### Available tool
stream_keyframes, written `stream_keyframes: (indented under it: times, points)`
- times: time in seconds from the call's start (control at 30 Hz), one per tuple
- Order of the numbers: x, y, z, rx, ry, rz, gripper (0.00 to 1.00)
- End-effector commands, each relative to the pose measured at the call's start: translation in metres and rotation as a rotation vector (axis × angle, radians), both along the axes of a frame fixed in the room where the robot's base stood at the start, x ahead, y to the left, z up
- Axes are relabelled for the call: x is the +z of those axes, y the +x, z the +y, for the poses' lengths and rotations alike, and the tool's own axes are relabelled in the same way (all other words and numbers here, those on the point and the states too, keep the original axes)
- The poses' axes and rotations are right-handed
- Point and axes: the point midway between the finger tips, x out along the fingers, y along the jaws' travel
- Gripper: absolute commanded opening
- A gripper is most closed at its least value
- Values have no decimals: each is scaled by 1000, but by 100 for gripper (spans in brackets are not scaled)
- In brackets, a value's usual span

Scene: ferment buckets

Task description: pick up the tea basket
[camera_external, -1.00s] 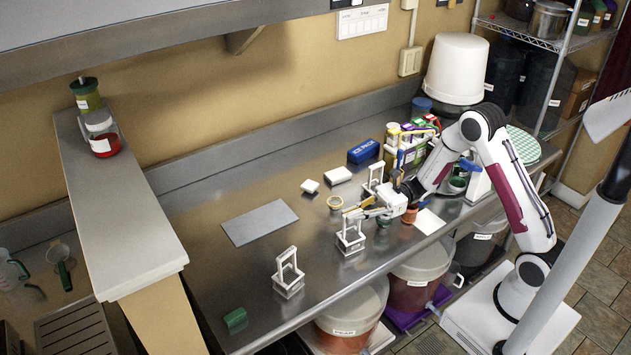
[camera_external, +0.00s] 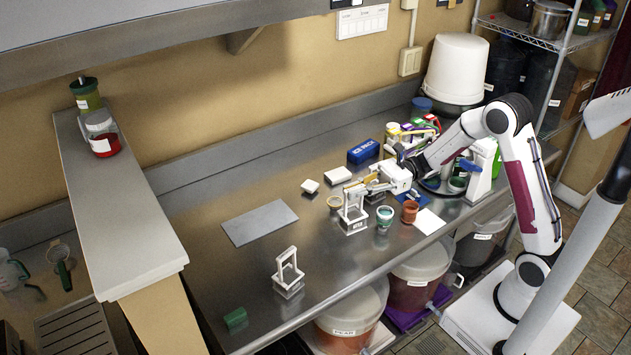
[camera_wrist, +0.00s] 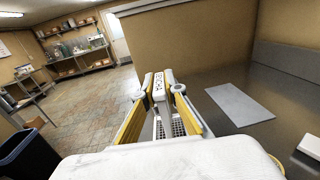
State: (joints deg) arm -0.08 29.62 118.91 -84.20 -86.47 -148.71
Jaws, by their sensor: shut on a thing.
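In the external view, a white open-frame tea basket (camera_external: 352,224) with a tall handle is upright over the middle of the steel table. My gripper (camera_external: 357,188) is shut on the upper part of its handle. In the wrist view the basket's light handle (camera_wrist: 159,92) shows between the yellow-sided fingers of the gripper (camera_wrist: 160,112), with mesh below it. A similar white basket (camera_external: 288,275) stands apart at the front left. Another is partly hidden behind my gripper.
A green-white cup (camera_external: 384,216) and a terracotta cup (camera_external: 409,211) stand close right of the held basket. A blue ice pack (camera_external: 363,152) and white blocks lie behind. A grey mat (camera_external: 259,222) lies left; the table around it is clear.

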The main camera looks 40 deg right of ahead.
Motion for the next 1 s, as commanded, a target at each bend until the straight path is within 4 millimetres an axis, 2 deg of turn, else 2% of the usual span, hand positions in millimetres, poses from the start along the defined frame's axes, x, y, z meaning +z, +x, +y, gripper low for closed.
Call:
stream_keyframes:
  times: [0.2,0.73,1.0]
  points:
    - [6,0,0,0,0,0,0]
    - [6,0,0,1,1,0,0]
    - [-4,-7,16,34,0,2,0]
